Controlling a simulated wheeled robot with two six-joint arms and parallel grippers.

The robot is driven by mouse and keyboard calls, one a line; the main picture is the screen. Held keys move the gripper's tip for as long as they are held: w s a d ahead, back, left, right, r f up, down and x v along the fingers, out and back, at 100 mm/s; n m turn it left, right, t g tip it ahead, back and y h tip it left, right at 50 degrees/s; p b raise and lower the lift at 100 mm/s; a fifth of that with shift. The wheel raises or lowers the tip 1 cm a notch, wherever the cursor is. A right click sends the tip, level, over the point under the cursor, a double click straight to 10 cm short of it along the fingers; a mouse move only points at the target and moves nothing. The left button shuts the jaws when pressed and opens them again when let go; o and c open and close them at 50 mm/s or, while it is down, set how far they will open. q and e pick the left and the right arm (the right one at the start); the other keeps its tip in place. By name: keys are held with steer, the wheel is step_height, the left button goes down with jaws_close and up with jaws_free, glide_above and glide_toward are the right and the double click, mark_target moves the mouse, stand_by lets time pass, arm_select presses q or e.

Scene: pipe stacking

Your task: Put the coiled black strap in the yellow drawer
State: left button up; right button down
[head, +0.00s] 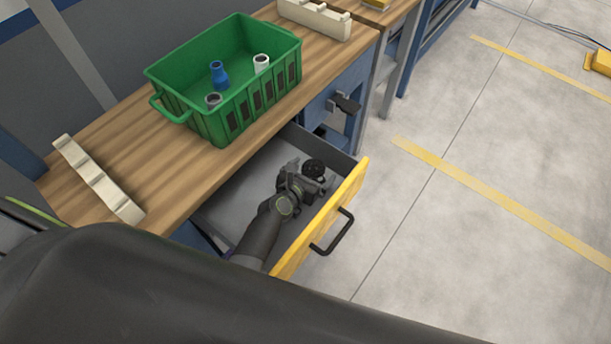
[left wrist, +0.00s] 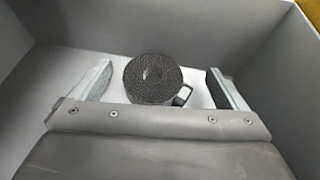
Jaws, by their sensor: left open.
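The coiled black strap (head: 314,169) is inside the open yellow drawer (head: 322,219), toward its far end. In the left wrist view the strap (left wrist: 152,78) lies on the drawer's pale floor, with a small buckle at its right side. My left gripper (head: 303,174) is down inside the drawer. Its two fingers (left wrist: 158,88) are spread wide on either side of the strap, with gaps between them and it. The drawer's grey walls (left wrist: 273,58) surround the gripper. My right gripper is not in view.
A green crate (head: 187,116) with several pipe pieces stands on the wooden bench (head: 150,150) above the drawer. A cream rack (head: 98,180) lies at the bench's left, another (head: 315,19) at the back. Open floor (head: 470,240) lies right of the drawer's black handle (head: 333,232).

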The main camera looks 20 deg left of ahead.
arm_select(q)
steer(key=shift+r+p, duration=0.3)
steer(key=shift+r, duration=0.15)
steer(key=p+v, duration=0.1)
steer(key=v, duration=1.1)
steer(key=shift+r, duration=0.1)
